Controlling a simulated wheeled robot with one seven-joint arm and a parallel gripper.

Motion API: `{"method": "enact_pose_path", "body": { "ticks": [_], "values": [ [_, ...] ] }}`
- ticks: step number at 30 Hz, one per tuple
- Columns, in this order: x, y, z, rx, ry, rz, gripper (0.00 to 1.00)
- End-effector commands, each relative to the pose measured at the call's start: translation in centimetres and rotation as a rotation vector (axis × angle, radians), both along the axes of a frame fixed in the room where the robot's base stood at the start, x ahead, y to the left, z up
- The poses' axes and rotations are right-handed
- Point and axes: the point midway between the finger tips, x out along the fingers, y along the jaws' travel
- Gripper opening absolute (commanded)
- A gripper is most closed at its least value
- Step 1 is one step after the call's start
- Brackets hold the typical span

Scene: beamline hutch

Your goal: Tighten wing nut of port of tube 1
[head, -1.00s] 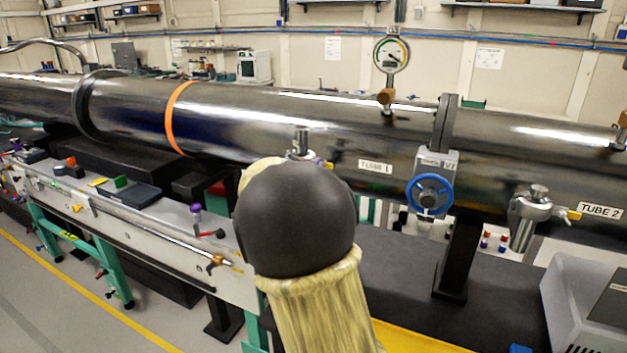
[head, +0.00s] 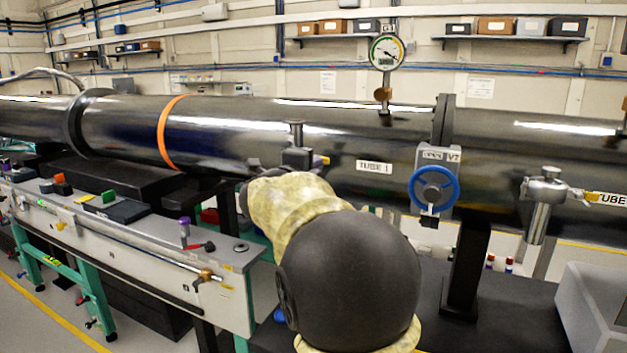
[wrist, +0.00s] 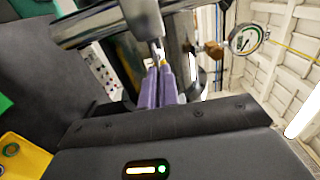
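Tube 1 (head: 260,130) is a long, shiny metal tube running across the head view, with a "TUBE 1" label (head: 375,166). In the head view, my arm hides most of the gripper.
A blue handwheel valve (head: 434,189) and a gauge (head: 386,53) are right of the port. Another port (head: 545,195) is farther right on tube 2. A bench (head: 130,255) with small parts stands at left. A grey box (head: 595,300) is at lower right.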

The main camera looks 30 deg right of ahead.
Motion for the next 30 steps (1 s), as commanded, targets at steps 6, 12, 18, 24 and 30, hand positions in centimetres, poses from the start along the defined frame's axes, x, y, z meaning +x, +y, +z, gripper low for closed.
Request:
{"method": "enact_pose_path", "body": {
  "ticks": [6, 12, 18, 24, 30],
  "values": [
    [0.06, 0.06, -1.18, 0.130, -0.161, 0.000, 0.00],
    [0.13, 0.09, -1.38, 0.233, -0.294, -0.001, 0.00],
    [0.22, 0.18, -1.45, 0.309, -0.389, -0.001, 0.00],
    [0.26, 0.18, -1.43, 0.350, -0.438, -0.003, 0.00],
    [0.28, 0.18, -1.39, 0.360, -0.451, -0.004, 0.00]
  ]
}}
